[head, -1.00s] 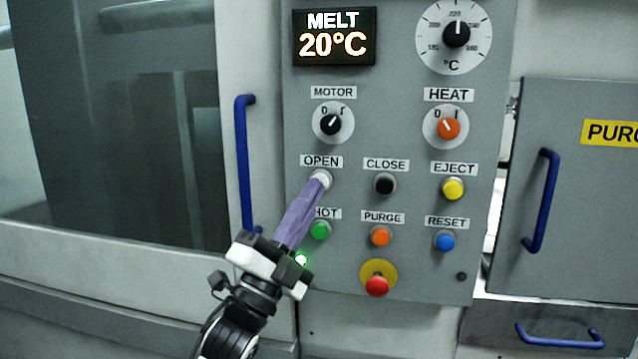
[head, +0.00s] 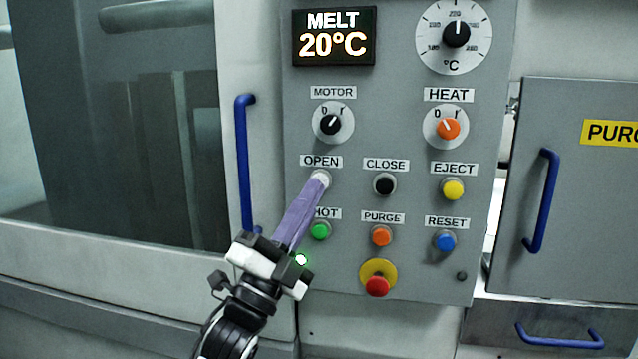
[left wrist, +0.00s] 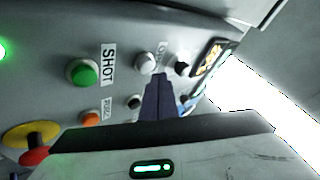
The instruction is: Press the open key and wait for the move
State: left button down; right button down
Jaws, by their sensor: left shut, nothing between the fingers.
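The white OPEN key (head: 321,179) sits below its OPEN label (head: 321,162) on the grey control panel. My left gripper (head: 318,184) is shut and empty, with its purple fingers pointing up at the key. In the head view the fingertips overlap the key's lower edge; I cannot tell whether they press it. In the left wrist view the white key (left wrist: 145,62) shows just past the fingertips (left wrist: 159,78). My right gripper is in neither view.
Close by are the black CLOSE key (head: 384,184), the green SHOT key (head: 319,230), the orange PURGE key (head: 381,236) and a red stop button (head: 377,286). A blue handle (head: 245,165) stands left of the panel. The display (head: 335,36) reads MELT 20°C.

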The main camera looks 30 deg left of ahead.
pick_arm(q)
jog(key=shift+w, duration=0.15)
jog(key=shift+w+a, duration=0.15)
jog(key=shift+w, duration=0.15)
